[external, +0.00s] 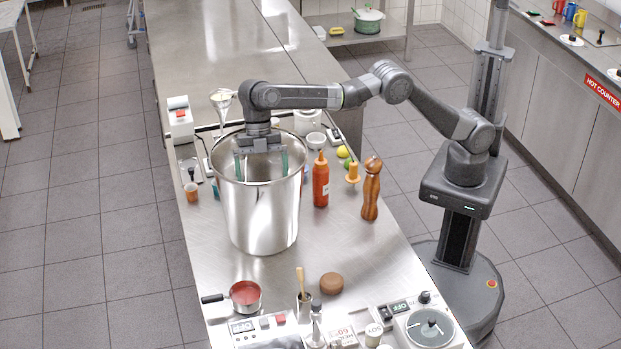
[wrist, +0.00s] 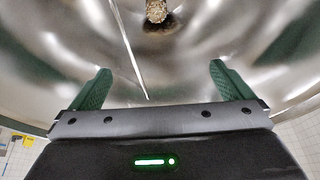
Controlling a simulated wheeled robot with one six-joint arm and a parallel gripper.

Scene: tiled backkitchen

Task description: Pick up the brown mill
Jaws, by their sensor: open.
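The brown mill (external: 371,188) stands upright on the steel counter, right of the red sauce bottle. It is turned wood with a rounded top. My gripper (external: 261,172) is open and points down at the mouth of the large steel pot, left of the mill and apart from it. In the wrist view my gripper (wrist: 158,85) shows two green fingers spread wide with nothing between them. The pot's shiny inner wall fills most of that view. A small brownish, speckled thing (wrist: 156,11) shows at its top edge; I cannot tell what it is.
The large steel pot (external: 262,215) surrounds my fingertips. A red sauce bottle (external: 320,182) stands between pot and mill, with an orange-tan object (external: 352,173) behind. A saucepan (external: 245,297), brown round lid-like piece (external: 331,283) and scales (external: 430,327) are nearer. The counter before the mill is clear.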

